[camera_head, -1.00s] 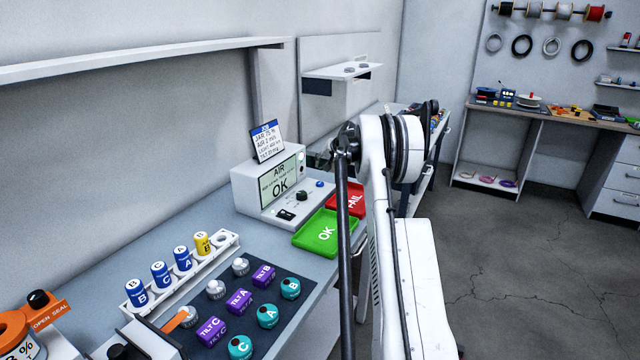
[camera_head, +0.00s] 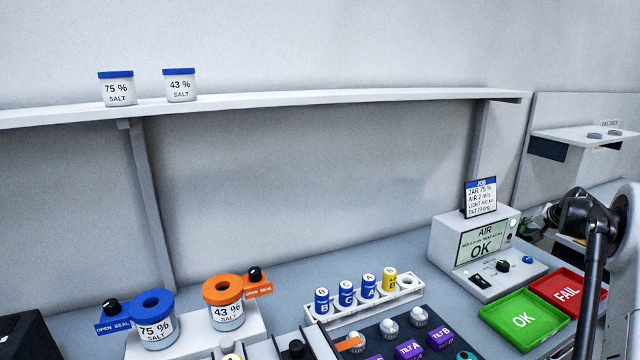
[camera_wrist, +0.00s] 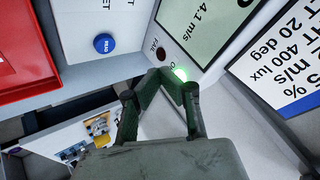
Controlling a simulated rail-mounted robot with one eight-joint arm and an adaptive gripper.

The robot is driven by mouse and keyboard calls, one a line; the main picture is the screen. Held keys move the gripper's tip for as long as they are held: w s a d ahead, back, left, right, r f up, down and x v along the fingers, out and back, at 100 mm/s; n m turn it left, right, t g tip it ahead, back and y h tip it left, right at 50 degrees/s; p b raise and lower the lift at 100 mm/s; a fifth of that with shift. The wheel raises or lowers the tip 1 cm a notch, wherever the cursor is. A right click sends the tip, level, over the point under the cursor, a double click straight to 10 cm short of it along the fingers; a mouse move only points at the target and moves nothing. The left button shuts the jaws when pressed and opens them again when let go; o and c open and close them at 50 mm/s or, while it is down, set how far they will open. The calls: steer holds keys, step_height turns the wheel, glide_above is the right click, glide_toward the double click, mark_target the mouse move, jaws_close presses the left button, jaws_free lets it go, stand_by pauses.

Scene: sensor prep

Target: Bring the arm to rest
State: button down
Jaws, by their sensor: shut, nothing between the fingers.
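My gripper (camera_wrist: 162,82) shows in the wrist view with its dark fingertips together and nothing between them. It is in front of the white tester box, near a lit green lamp (camera_wrist: 180,74); I cannot tell whether it touches the box. In the head view my arm (camera_head: 600,240) stands at the right edge, and the gripper itself is not clearly visible there. The tester (camera_head: 470,250) displays "AIR" and "OK", and a job card (camera_head: 480,197) stands on top of it.
A green OK tray (camera_head: 523,319) and a red FAIL tray (camera_head: 568,292) lie beside the tester. Two salt jars with open-seal lids, blue (camera_head: 154,305) and orange (camera_head: 226,290), stand at left. A shelf (camera_head: 300,100) runs above the bench.

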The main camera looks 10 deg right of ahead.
steer(key=s+a+r+n, duration=0.1)
steer(key=s+a+r, duration=0.3)
steer(key=a, duration=0.6)
steer(key=s+a+r+n+g, duration=0.1)
steer(key=a+r, duration=0.5)
steer(key=a, duration=0.3)
steer(key=s+a+r+n, duration=0.25)
steer(key=a+r, duration=0.25)
steer(key=a, duration=0.5)
steer(key=s+a+r+n+y, duration=0.1)
steer(key=s+a+r, duration=0.2)
steer(key=s+a, duration=1.15)
steer(key=s+a+f+n, duration=0.1)
steer(key=s+a+f, duration=0.2)
steer(key=s, duration=0.5)
steer(key=s+a+f+n, duration=0.2)
steer(key=s+a+f, duration=0.2)
steer(key=s+a, duration=0.2)
steer(key=s+a+f+n, duration=0.1)
steer(key=s+a+f, duration=0.2)
steer(key=s, duration=0.7)
steer(key=shift+a+f+g, duration=0.25)
steer(key=shift+a+g, duration=0.15)
steer(key=shift+a, duration=0.4)
steer(key=shift+w, duration=0.1)
